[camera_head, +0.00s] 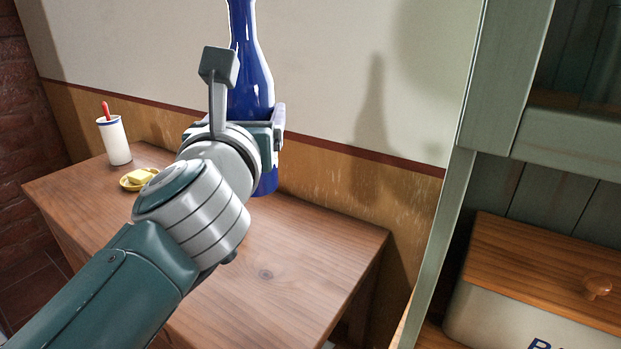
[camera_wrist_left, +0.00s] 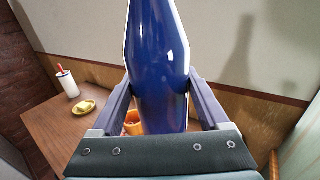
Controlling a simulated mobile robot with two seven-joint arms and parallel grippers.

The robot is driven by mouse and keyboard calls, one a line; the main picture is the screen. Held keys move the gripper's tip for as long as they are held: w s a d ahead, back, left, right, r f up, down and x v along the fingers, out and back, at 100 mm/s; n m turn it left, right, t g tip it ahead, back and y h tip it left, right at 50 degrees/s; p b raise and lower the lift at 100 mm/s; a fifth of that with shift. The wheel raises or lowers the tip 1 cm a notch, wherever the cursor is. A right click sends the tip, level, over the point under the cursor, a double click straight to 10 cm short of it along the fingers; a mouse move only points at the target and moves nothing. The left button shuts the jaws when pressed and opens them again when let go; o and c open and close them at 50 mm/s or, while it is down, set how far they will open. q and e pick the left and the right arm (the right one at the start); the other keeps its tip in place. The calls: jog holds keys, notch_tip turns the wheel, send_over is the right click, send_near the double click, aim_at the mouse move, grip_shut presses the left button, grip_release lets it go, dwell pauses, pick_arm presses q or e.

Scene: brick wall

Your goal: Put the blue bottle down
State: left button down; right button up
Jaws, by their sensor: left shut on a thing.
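The blue bottle (camera_head: 252,85) is glossy and dark blue and stands upright in my left gripper (camera_head: 262,130). The gripper is shut on its body, and the wrist hides part of it. Its lower end shows below the gripper, in front of the wooden table (camera_head: 320,235); I cannot tell for sure whether it touches the top. In the left wrist view the bottle (camera_wrist_left: 158,70) fills the middle, between the two fingers (camera_wrist_left: 158,105). My right gripper is in neither view.
A white cup (camera_head: 115,141) with a red-handled thing in it and a yellow dish (camera_head: 130,184) with butter stand at the table's back left. An orange thing (camera_wrist_left: 133,122) shows behind the bottle. A green cabinet (camera_head: 490,75) holding a bread box (camera_head: 540,270) is at right. The table's right part is clear.

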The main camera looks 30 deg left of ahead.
pick_arm(q)
notch_tip(320, 180, down, 19)
jog(key=b, duration=1.1)
jog(key=shift+b, duration=0.3)
